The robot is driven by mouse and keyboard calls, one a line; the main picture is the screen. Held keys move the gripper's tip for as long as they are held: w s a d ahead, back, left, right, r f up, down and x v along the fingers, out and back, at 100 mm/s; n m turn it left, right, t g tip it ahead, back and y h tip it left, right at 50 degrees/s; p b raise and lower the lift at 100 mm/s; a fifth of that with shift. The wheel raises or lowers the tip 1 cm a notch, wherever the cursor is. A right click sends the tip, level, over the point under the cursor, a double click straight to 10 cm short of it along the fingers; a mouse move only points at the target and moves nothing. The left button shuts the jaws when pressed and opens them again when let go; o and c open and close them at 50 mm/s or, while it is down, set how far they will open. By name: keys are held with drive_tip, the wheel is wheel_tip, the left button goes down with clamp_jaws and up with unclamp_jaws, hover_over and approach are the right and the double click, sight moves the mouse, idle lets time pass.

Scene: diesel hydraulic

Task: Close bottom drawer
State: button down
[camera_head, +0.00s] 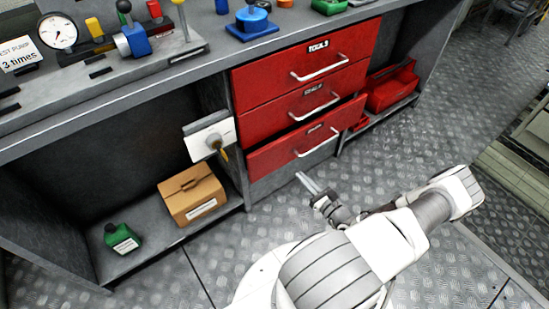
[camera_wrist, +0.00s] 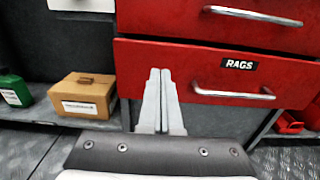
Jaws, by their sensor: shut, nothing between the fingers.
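The bottom drawer (camera_head: 304,138) is the lowest of three red drawers in the workbench and stands partly open, its front jutting out past the others. Its front fills much of the wrist view (camera_wrist: 215,75), with a label reading RAGS and a silver handle (camera_wrist: 234,94). My gripper (camera_head: 306,180) is shut and empty, below and in front of the drawer front in the head view. In the wrist view the closed fingers (camera_wrist: 159,75) point at the left part of the drawer front, left of the handle. I cannot tell whether they touch it.
The middle drawer (camera_head: 303,104) and top drawer (camera_head: 308,68) look shut. A cardboard box (camera_head: 192,194) and a green container (camera_head: 121,239) sit on the lower left shelf. A red bin (camera_head: 391,90) sits on the right shelf. The metal floor around my arm is clear.

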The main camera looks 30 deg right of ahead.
sight(274, 147)
drive_tip(key=w+b, duration=0.1)
drive_tip(key=w, duration=0.3)
drive_tip(key=w+b, duration=0.1)
drive_tip(key=w, duration=0.3)
drive_tip(key=w+a+b, duration=0.1)
drive_tip(key=w, duration=0.3)
drive_tip(key=shift+w+f+b, duration=0.1)
drive_tip(key=shift+w+b, duration=0.25)
drive_tip(key=shift+b, duration=0.05)
drive_tip(key=shift+w, duration=0.55)
drive_tip(key=w, duration=0.4)
drive_tip(key=shift+a, duration=0.2)
drive_tip(key=shift+w+r, duration=0.25)
drive_tip(key=shift+w, duration=0.1)
